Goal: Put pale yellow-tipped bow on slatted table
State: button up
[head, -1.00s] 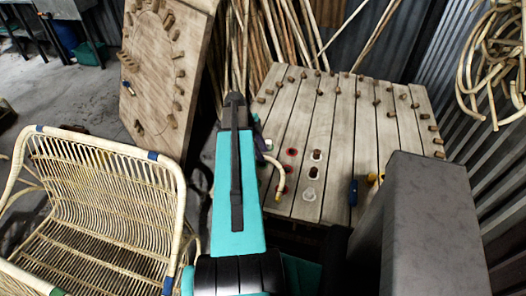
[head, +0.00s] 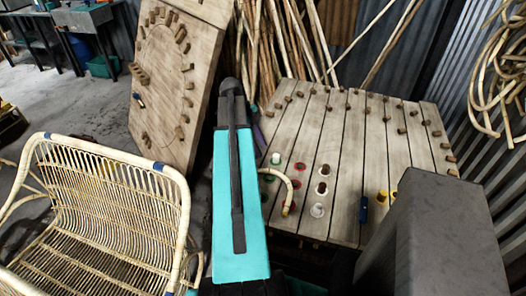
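A pale curved rattan bow (head: 289,184) with a yellow lower tip shows at the left front part of the slatted table (head: 343,150). Its upper end runs left behind my teal arm link, so that end is hidden. I cannot tell whether the bow rests on the slats or is held above them. The table top is weathered grey boards with wooden pegs along its far and right edges. My gripper is hidden behind my arm.
Green, red and white ringed spots (head: 321,188) lie near the bow. A blue object (head: 363,210) and yellow pieces (head: 382,197) stand at the front right of the table. A rattan bench (head: 100,215) stands at left; a pegged board (head: 165,90) leans behind it.

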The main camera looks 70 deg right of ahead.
jog(key=shift+w+r, duration=0.2)
jog(key=shift+r, duration=0.35)
dwell(0.5)
